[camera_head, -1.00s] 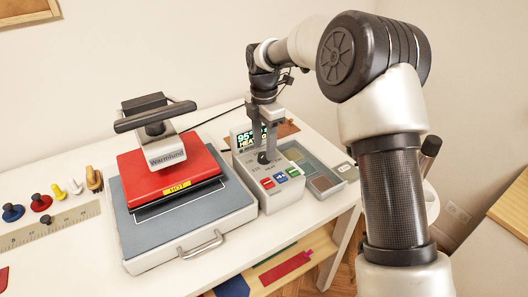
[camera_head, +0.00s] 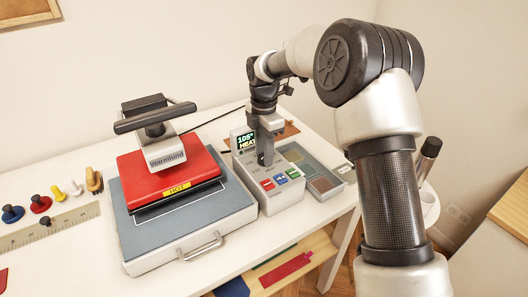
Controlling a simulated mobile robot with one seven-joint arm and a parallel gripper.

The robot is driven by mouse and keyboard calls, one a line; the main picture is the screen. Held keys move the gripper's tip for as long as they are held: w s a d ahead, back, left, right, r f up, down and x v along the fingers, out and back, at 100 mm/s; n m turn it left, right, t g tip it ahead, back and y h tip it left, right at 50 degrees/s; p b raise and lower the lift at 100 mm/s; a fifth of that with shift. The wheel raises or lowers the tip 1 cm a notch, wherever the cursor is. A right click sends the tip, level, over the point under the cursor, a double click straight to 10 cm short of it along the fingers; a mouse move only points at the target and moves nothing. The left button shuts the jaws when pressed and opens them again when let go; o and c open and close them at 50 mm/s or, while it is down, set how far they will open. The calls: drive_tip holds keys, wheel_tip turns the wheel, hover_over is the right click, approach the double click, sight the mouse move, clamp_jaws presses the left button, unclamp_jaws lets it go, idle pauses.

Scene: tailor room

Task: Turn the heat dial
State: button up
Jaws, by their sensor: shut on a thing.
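The control box (camera_head: 284,200) stands on the white table, right of the heat press. Its small screen (camera_head: 245,142) reads about 105° with "HEAT" below; part of the screen is behind my gripper. My gripper (camera_head: 265,160) points straight down onto the top of the box, just in front of the screen. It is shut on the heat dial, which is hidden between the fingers. Red, blue and green buttons sit on the box's sloped front. The heat press (camera_head: 185,225) has a red upper plate (camera_head: 168,178) marked "HOT" and a black handle.
A grey tray (camera_head: 335,166) with colored swatches lies right of the box. Several knobs and stamps, with a ruler (camera_head: 50,228), lie left of the press. A dark cable runs behind the press. A shelf below the table holds colored pieces.

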drive_tip(key=shift+m, duration=0.3)
drive_tip(key=m+p, duration=0.2)
drive_tip(key=m, duration=0.3)
drive_tip(key=shift+m, duration=0.3)
drive_tip(key=m, duration=0.5)
drive_tip(key=shift+p, duration=0.3)
drive_tip(key=shift+m, duration=0.4)
drive_tip(key=o, duration=1)
drive_tip(key=shift+o, duration=0.2)
drive_tip(key=shift+r, duration=0.1)
